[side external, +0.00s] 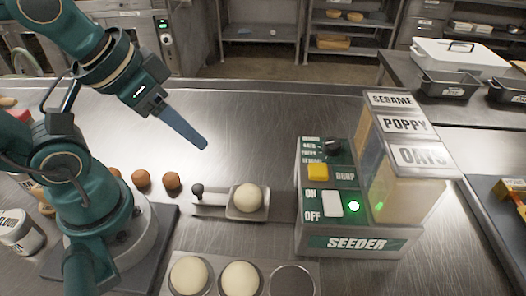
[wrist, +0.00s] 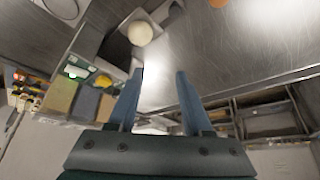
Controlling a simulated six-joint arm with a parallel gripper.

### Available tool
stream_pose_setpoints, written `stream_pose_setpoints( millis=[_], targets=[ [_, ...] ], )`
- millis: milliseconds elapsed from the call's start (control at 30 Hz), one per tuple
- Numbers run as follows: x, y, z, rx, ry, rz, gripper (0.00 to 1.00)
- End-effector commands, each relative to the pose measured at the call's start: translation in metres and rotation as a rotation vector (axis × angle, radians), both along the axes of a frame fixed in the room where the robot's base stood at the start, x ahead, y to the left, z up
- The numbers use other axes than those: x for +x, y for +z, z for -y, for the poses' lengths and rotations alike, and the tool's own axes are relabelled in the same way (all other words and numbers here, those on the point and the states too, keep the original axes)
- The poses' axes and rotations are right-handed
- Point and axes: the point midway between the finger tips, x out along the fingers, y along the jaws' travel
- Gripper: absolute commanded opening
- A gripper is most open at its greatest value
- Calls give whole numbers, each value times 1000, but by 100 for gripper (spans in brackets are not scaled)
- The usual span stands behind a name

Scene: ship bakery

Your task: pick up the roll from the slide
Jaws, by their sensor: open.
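A pale, round dough roll (side external: 249,198) sits on the small metal slide (side external: 213,203), which has a dark knob at its left end, beside the seeder. The roll also shows near the top of the wrist view (wrist: 140,33). My gripper (side external: 203,144) hangs above the table, up and to the left of the roll and apart from it. In the wrist view its two blue fingers (wrist: 160,72) stand apart with nothing between them. The seeder (side external: 352,200) is a green and metal box with a yellow button, a white switch and a lit green light.
Seed hoppers (side external: 408,155) labelled sesame, poppy and oats rise at the seeder's right. A tray (side external: 315,268) with two pale rolls and an empty round well lies in front. Several brown rolls (side external: 172,181) lie near my base. The table behind the slide is clear.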

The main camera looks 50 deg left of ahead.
Motion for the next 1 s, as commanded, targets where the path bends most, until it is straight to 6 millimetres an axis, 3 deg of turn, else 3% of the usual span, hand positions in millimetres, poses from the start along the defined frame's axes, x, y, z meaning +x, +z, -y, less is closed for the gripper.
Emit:
stream_pose_setpoints(
  millis=[33,100,533,767,1000],
  targets=[
    [0,0,0,0,0,0,62],
    [0,0,0,0,0,0,86],
    [-5,4,8,-58,34,-34,86],
    [1,2,19,-225,198,-269,86],
    [22,-10,17,-438,447,-557,86]
  ],
)
